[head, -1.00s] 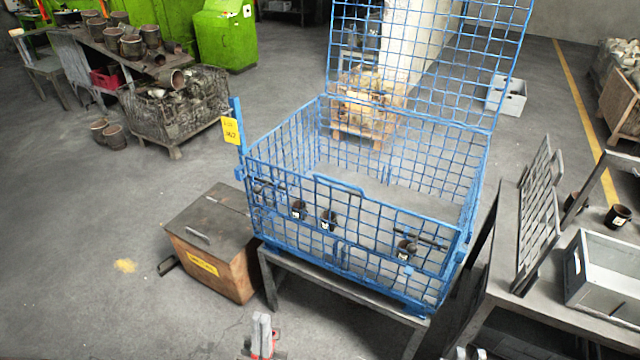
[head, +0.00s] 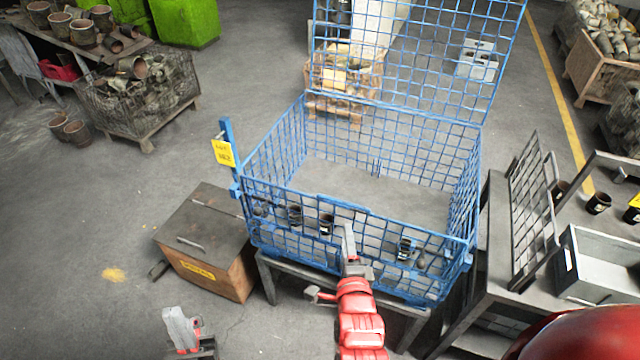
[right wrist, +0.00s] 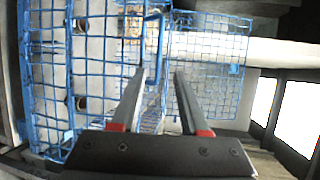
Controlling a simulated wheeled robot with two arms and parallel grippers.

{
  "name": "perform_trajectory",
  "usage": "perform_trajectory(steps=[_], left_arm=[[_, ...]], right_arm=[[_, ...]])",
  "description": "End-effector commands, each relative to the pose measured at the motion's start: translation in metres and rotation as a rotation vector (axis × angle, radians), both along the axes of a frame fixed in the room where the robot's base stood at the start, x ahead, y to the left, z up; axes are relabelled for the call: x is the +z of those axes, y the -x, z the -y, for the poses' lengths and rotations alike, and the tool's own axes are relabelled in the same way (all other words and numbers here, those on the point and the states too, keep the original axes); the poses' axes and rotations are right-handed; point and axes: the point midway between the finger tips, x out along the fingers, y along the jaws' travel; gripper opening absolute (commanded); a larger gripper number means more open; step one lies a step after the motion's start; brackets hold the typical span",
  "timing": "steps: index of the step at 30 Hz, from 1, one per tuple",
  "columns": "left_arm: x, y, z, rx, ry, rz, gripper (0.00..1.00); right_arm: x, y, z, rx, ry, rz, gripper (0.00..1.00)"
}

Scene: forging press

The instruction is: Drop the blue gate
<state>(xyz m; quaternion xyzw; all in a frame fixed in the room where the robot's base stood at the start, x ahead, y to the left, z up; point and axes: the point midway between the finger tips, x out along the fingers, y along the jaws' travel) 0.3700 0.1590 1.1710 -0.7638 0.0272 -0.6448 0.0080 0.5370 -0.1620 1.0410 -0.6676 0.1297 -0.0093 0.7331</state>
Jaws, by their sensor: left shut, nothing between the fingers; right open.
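The blue wire cage (head: 300,150) stands on a grey stand, its blue gate (head: 290,238) upright across the front. The gate has a raised handle loop (head: 343,205) at its top middle. My right gripper (head: 348,232) is in front of the gate just below that loop and hides part of the mesh. In the right wrist view its fingers (right wrist: 160,75) are apart, with the blue loop (right wrist: 153,18) ahead between them; I cannot tell whether they touch it. My left gripper (head: 183,322) is shut and empty at the bottom left, away from the cage.
The cage's mesh lid (head: 415,60) stands up at the back. A wooden box (head: 205,240) with a grey lid is left of the stand. A table with a rack (head: 535,210) and a grey bin (head: 610,262) is close on the right. Open floor lies left.

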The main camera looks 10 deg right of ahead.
Motion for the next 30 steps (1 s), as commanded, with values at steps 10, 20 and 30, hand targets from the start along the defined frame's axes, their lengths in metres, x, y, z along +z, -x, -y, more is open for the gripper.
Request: perform_trajectory(steps=[10,20,30], left_arm=[[-0.053,0.0,0.0,0.0,0.0,-0.001,0.0],[-0.077,0.0,0.0,0.0,0.0,-0.001,0.0],[-0.061,0.0,0.0,0.0,0.0,0.0,0.0]], right_arm=[[-0.019,-0.04,0.009,-0.006,-0.011,-0.001,0.45],[-0.016,-0.096,0.021,-0.006,-0.005,-0.007,0.45],[-0.027,-0.15,0.031,-0.003,-0.006,-0.005,0.45]])
